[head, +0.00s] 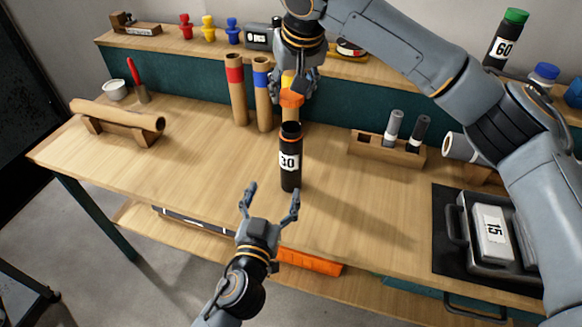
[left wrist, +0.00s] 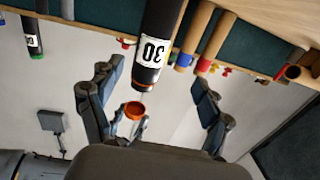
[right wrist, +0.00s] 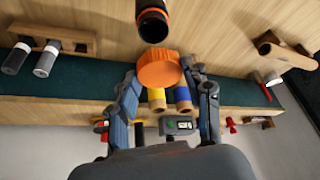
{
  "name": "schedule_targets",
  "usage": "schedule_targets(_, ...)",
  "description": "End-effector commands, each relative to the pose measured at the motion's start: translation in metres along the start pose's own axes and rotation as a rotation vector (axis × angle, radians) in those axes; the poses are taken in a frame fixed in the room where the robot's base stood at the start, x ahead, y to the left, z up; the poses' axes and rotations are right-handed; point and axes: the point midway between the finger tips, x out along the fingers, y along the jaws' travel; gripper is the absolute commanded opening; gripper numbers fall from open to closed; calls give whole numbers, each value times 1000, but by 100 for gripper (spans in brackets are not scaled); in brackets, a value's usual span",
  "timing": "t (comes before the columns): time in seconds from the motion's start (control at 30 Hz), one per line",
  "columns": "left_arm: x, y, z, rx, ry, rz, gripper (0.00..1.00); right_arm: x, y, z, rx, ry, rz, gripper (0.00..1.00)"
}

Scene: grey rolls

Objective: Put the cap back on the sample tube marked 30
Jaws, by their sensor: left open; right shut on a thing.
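The sample tube marked 30 (head: 289,170) stands upright on the wooden table, black with a white label. Its mouth is open, as the right wrist view shows (right wrist: 152,22). My right gripper (head: 292,88) is shut on the orange cap (head: 291,98), which also shows between its fingers in the right wrist view (right wrist: 160,72). The cap is above and slightly behind the tube's mouth, apart from it. My left gripper (head: 270,200) is open and empty in front of the tube, near the table's front edge. In the left wrist view the tube (left wrist: 155,50) shows beyond its fingers.
Cardboard rolls with red (head: 235,90) and blue (head: 262,95) bands stand behind the tube. A wooden rack (head: 385,151) with small tubes is to the right. A brown roll (head: 120,113) lies on a cradle at left. A tube marked 60 (head: 502,45) stands on the back shelf.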

Motion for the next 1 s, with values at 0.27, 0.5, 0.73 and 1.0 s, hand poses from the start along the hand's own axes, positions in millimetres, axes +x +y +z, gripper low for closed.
schedule_targets(0.27, 2, 10, -4, 3, 26, 32, 79, 0, 0, 0, 0, 0, 0, 37)
schedule_targets(0.5, 6, 9, -4, 3, 26, 30, 79, 0, 0, 0, 0, 0, 0, 37)
schedule_targets(0.73, 40, 10, -6, 5, 29, 29, 79, 0, 0, 0, 0, 0, 0, 37)
schedule_targets(1.0, 91, 11, -7, 4, 27, 29, 79, 0, 0, 0, 0, 0, 0, 37)
